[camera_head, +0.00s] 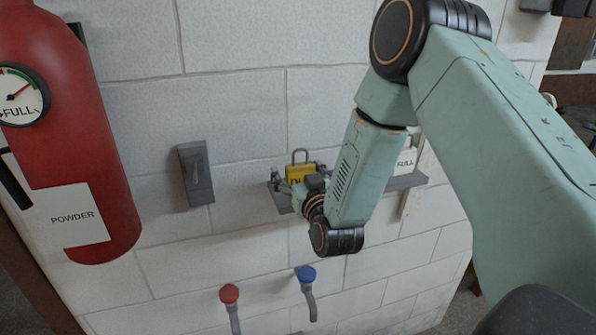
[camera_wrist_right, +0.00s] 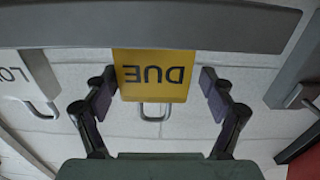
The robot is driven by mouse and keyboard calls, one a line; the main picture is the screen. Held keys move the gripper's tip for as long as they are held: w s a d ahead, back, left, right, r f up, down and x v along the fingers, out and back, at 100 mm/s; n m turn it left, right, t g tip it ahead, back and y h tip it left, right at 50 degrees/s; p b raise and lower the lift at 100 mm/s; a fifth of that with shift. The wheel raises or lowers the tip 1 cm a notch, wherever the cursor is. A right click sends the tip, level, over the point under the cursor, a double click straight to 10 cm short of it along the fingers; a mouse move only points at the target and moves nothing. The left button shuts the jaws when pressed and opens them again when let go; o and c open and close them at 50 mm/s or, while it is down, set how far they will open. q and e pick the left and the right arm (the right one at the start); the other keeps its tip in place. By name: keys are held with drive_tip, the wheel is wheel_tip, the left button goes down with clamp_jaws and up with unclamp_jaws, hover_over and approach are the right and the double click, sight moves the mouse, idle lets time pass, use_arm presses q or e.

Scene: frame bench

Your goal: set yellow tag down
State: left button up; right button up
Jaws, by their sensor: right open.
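The yellow tag (camera_head: 300,173) has a metal loop on top and dark lettering. It stands at the grey wall shelf (camera_head: 408,181), partly hidden by my right gripper (camera_head: 297,190). My right gripper (camera_wrist_right: 157,84) is open, one finger on each side of the tag, with visible gaps. My left gripper is not in view.
A grey wall switch (camera_head: 196,174) and a red fire extinguisher (camera_head: 70,120) are to the left. Below are red (camera_head: 229,294) and blue (camera_head: 306,274) knobs on pipes.

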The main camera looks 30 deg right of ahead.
drive_tip(key=shift+d, duration=0.1)
drive_tip(key=shift+s+d+r, duration=0.1)
drive_tip(key=shift+r, duration=0.1)
drive_tip(key=shift+s, duration=0.35)
drive_tip(key=b+v, duration=0.2)
drive_tip(key=v, duration=0.9)
drive_tip(key=shift+a, duration=0.25)
drive_tip(key=shift+s+d, duration=0.1)
drive_tip(key=shift+s, duration=0.05)
